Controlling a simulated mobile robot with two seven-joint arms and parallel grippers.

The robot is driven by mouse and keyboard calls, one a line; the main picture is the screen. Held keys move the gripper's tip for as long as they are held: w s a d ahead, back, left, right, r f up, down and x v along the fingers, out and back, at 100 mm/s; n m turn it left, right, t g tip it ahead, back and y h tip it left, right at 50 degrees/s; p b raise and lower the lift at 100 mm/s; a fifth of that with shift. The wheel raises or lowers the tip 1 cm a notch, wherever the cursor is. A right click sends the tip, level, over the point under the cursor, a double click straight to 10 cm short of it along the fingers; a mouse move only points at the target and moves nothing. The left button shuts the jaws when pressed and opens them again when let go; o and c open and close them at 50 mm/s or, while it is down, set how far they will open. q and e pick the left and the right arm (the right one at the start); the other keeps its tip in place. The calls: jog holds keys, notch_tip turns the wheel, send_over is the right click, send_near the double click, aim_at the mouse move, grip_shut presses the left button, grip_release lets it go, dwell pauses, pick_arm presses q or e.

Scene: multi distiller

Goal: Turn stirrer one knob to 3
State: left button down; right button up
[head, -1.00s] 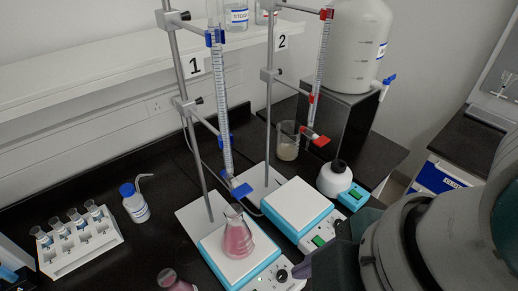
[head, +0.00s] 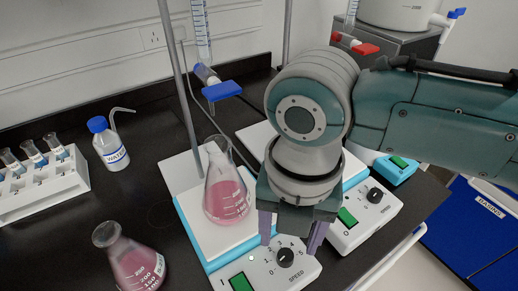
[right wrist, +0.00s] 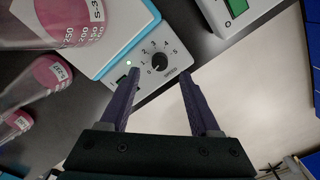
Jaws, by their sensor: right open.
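Stirrer one (head: 213,245) is the left white plate with a blue band and a sloped front panel. Its black knob (head: 286,257) sits in a numbered SPEED dial and also shows in the right wrist view (right wrist: 159,62). I cannot read the knob's setting for sure. My right gripper (head: 290,240) is open and points down over the panel. Its purple fingers (right wrist: 161,76) stand apart, with the knob just beyond and between their tips in the wrist view. I cannot tell that they touch it. My left gripper is not in view.
A flask of pink liquid (head: 226,190) stands on stirrer one below a burette (head: 203,35). Another pink flask (head: 135,264) is left of it. Stirrer two (head: 358,222) is close on the right. A wash bottle (head: 109,147) and vial rack (head: 45,185) stand left.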

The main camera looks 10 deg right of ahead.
aim_at(286, 255)
notch_tip(286, 255, down, 5)
jog(key=shift+r+b, duration=0.2)
jog(key=shift+b, duration=0.2)
grip_shut()
dwell(0.4)
